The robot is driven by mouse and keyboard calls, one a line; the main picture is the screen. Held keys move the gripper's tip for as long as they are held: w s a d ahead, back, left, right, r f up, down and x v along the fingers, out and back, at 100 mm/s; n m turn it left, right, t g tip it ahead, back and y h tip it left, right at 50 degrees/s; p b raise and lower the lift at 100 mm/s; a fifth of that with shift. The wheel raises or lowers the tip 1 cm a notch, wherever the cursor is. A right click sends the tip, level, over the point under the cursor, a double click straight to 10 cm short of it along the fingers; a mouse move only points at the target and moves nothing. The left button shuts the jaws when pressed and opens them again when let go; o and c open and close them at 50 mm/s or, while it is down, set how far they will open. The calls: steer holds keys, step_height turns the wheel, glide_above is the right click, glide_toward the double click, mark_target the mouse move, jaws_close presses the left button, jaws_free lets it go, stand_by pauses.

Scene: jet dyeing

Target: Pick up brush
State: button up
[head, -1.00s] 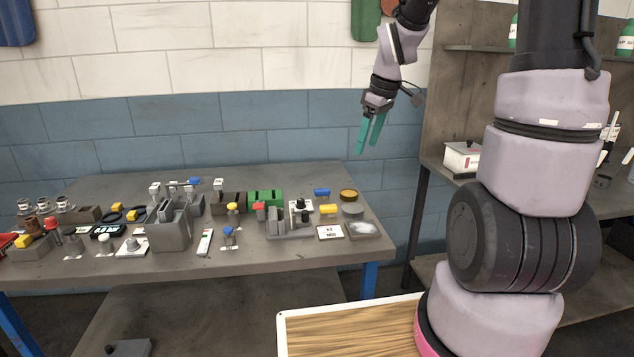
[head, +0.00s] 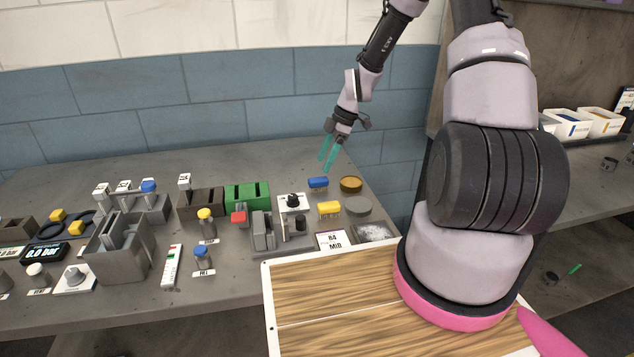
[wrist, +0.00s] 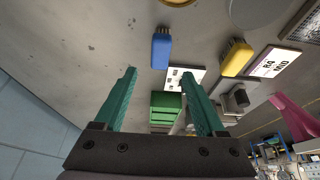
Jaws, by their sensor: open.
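A small blue brush (head: 318,182) lies on the grey table near its right end. A similar yellow brush (head: 329,208) lies just in front of it. In the wrist view, the blue brush (wrist: 161,50) shows ahead of the fingertips, between their lines, with short bristles at one end. The yellow brush (wrist: 236,60) is to its right, also with bristles. My gripper (head: 327,163) is open and empty, with green fingers pointing down above and behind the blue brush. It also shows in the wrist view (wrist: 160,74), apart from both brushes.
A round amber dish (head: 351,184) and a grey disc (head: 357,206) sit right of the brushes. A green block (head: 247,196) and a grey device with black knobs (head: 293,225) stand left. A labelled card (head: 331,241) lies in front. The table behind the brushes is clear.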

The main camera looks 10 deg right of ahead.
mark_target(319, 178)
steer(key=x, duration=0.8)
steer(key=shift+d+f, duration=0.15)
steer(key=shift+d, duration=0.25)
jaws_close()
